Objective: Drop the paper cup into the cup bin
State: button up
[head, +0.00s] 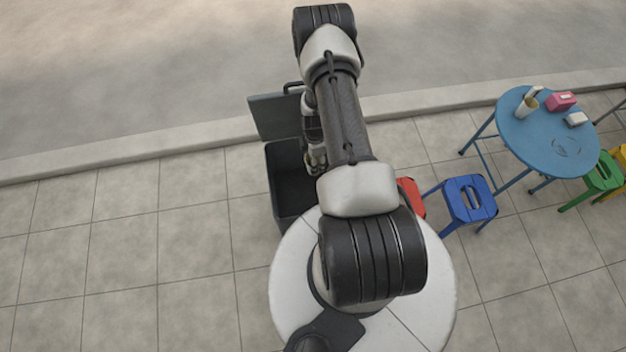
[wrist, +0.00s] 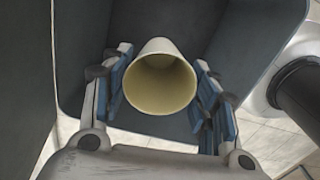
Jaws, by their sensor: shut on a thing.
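The paper cup (wrist: 160,88) is pale cream and sits between the two blue-padded fingers of my gripper (wrist: 164,92), its open mouth facing the wrist camera. My gripper is shut on it. The cup bin (head: 272,190) is a dark grey box with its lid (head: 274,117) standing open at the back. In the head view my gripper (head: 316,158) points down over the bin's opening, at its right side. In the wrist view the bin's dark walls (wrist: 245,45) surround the cup. The cup is hardly distinguishable in the head view, and my arm hides part of the bin.
A round blue table (head: 530,135) at right holds a cup with a stick (head: 527,106), a pink box (head: 562,101) and a small white item (head: 576,119). Red (head: 411,195), blue (head: 468,201) and green (head: 601,180) stools stand nearby. Paving left of the bin is clear.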

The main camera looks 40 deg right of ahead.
jog(key=shift+f+b, duration=0.5)
jog(key=shift+f, duration=0.8)
jog(key=o, duration=0.9)
notch_tip(320, 180, up, 12)
jog(key=shift+r, duration=0.1)
jog(key=shift+s, duration=0.1)
